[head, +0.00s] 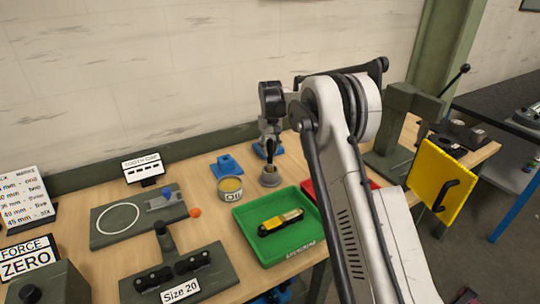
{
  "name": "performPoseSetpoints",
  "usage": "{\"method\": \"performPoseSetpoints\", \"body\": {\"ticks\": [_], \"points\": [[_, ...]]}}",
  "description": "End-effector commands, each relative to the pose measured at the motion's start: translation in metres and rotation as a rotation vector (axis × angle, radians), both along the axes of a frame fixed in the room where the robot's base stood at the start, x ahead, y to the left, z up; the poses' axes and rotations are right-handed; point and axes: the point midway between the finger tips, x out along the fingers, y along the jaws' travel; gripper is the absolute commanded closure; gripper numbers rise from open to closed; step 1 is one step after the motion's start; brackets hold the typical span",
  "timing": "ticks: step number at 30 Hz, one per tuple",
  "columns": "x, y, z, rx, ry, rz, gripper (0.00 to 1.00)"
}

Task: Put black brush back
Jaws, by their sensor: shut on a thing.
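My gripper (270,143) points down at the back middle of the bench, shut on a small dark upright thing that I take to be the black brush (271,160). Its upper part is hidden by the fingers, and it is too small to make out clearly. Directly below is a small round grey holder (269,181) on the wooden bench. The brush's lower end is over or in the holder's mouth; I cannot tell which.
An open oil tin (230,193) stands left of the holder. A green tray (252,244) with a yellow-and-black object (281,222) lies in front. Blue blocks (226,167) sit behind. A red tray (309,189) is partly hidden by my arm.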

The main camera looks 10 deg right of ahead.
Motion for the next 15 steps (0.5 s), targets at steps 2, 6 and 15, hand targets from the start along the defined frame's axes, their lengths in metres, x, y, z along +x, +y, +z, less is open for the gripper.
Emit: {"method": "performPoseSetpoints", "body": {"ticks": [2, 6, 15], "points": [[0.0, 0.0, -0.011, 0.0, 0.0, 0.0, 1.0], [0.0, 0.0, -0.025, 0.0, 0.0, 0.0, 1.0], [0.0, 0.0, -0.029, 0.0, 0.0, 0.0, 1.0]]}}
